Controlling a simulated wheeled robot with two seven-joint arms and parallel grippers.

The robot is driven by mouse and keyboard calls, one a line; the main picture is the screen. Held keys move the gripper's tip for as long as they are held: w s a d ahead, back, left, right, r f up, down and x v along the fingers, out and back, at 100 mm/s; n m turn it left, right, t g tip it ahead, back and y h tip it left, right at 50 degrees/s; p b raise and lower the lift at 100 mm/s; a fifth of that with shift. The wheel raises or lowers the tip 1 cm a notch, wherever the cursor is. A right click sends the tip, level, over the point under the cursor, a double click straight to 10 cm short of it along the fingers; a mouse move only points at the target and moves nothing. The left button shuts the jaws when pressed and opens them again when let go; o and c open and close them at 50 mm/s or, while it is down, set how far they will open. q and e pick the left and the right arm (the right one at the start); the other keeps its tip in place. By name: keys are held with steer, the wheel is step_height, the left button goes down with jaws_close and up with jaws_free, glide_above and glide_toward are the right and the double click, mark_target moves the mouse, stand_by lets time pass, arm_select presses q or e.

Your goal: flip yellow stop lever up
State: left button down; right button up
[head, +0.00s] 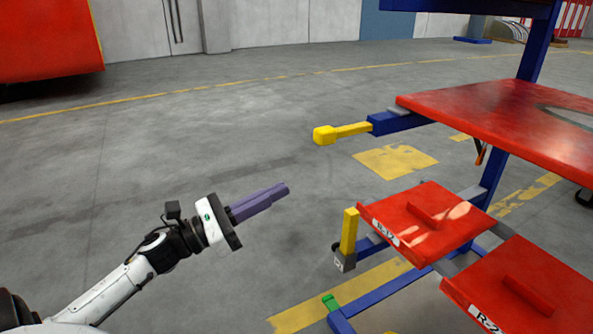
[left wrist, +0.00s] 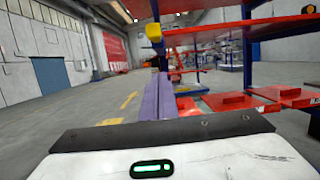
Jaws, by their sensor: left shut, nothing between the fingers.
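A yellow stop lever (head: 342,132) sticks out nearly level to the left from the blue bar of the upper red shelf, with a thick block at its free end. In the left wrist view its yellow end (left wrist: 154,33) shows above the fingers. A second yellow lever (head: 349,231) stands upright at the lower red tray. My left gripper (head: 284,190) has long purple fingers shut together with nothing between them. It points right, apart from both levers, lower in the picture than the level lever. The fingers (left wrist: 158,77) also show in the left wrist view.
The upper red shelf (head: 490,112) and two lower red trays (head: 424,222) (head: 520,287) sit on a blue frame (head: 375,300) at the right. A green piece (head: 330,302) is low on the frame. Grey floor (head: 200,130) left of the rack is clear.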

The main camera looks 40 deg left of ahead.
mark_target(344, 131)
arm_select(q)
steer(key=w+d+r, duration=0.3)
steer(key=w+r, duration=0.3)
steer(key=w, duration=0.2)
steer(key=shift+w+d+p, duration=0.25)
steer(key=shift+p, duration=0.2)
steer(key=shift+r, duration=0.15)
